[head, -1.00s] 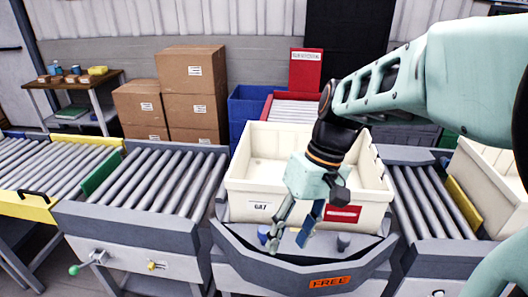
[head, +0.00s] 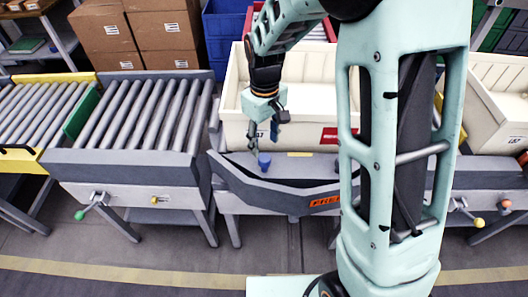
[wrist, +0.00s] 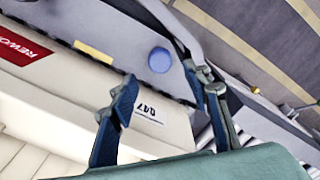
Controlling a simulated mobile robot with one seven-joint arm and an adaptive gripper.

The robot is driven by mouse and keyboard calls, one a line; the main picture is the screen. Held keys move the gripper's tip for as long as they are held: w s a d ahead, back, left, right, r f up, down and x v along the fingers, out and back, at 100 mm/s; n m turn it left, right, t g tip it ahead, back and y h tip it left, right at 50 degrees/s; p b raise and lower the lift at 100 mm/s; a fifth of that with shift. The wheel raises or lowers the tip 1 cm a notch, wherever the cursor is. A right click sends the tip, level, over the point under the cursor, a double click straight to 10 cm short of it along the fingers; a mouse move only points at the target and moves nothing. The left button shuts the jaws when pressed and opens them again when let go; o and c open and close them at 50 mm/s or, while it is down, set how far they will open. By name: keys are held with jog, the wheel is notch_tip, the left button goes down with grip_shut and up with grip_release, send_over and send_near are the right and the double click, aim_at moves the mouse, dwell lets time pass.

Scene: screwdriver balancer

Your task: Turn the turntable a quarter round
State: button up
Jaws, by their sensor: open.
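The turntable (head: 290,184) is a grey unit with an orange FREE sign (head: 325,201) on its front. A cream crate (head: 232,98) with a red label stands on it. A blue knob (head: 264,161) stands upright at the turntable's front left; it also shows in the wrist view (wrist: 159,60). My gripper (head: 264,139) is open and empty, pointing down just above the knob, by the crate's front wall. In the wrist view the knob appears beyond and between the spread fingers (wrist: 163,88). My arm hides the turntable's right part in the head view.
Roller conveyors flank the turntable, the left one (head: 137,112) with a green stop plate (head: 82,117). Another cream crate (head: 490,110) stands on the right. Cardboard boxes (head: 160,35) and a blue bin (head: 222,35) are behind. The floor in front is clear.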

aim_at(264, 158)
notch_tip(264, 158, down, 7)
jog(key=shift+f, duration=0.2)
jog(key=shift+c, duration=0.4)
grip_shut()
